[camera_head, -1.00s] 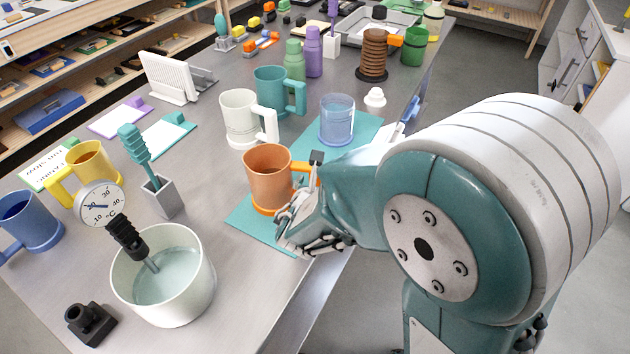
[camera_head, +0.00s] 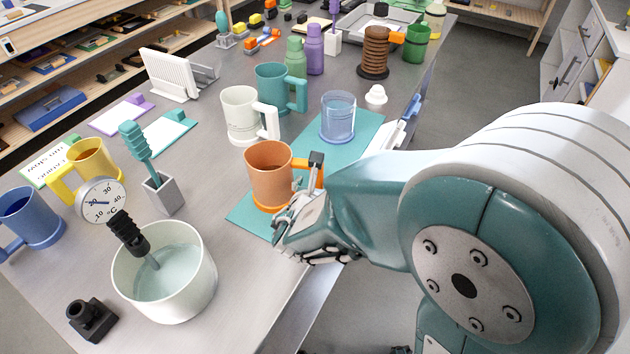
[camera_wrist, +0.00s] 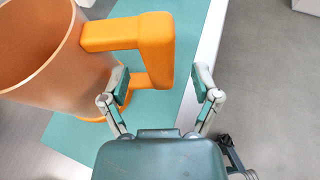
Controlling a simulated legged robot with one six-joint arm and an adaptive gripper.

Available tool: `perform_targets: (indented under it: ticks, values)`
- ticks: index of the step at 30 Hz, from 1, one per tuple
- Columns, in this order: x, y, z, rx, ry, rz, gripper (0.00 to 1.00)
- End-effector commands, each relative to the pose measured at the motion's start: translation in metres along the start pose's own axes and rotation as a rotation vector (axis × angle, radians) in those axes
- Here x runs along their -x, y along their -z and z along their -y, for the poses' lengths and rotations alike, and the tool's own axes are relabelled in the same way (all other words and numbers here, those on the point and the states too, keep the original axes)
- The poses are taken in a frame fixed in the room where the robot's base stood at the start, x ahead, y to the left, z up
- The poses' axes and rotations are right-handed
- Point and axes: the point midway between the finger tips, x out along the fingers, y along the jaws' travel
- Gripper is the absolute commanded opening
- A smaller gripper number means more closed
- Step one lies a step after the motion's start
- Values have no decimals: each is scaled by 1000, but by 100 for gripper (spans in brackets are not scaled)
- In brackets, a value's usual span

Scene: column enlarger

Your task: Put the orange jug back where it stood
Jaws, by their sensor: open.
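The orange jug (camera_head: 268,178) stands upright on the teal mat (camera_head: 245,215) near the bench's right edge. Its orange handle (camera_wrist: 158,42) points toward my gripper. My gripper (camera_wrist: 162,90) is open, with its fingers apart around the lower part of the handle. In the wrist view the left finger is close to the jug's wall, partly overlapping the handle's opening, and the right finger is clear of the handle. I cannot tell whether either finger touches the jug. In the head view my gripper (camera_head: 312,190) is just right of the jug and hides part of its handle.
A blue clear beaker (camera_head: 338,118) stands on the mat behind the jug. A white mug (camera_head: 240,115) and a teal mug (camera_head: 272,88) stand beyond. A white pot (camera_head: 195,285) of liquid with a thermometer is at front left. Bare bench lies between pot and mat.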

Motion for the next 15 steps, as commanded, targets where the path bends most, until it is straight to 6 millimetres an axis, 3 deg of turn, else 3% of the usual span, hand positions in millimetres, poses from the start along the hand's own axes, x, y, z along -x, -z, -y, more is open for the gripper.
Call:
perform_targets:
  ticks: [15]
  values:
    - [18, 0, -1, 0, -1, 0, 80]
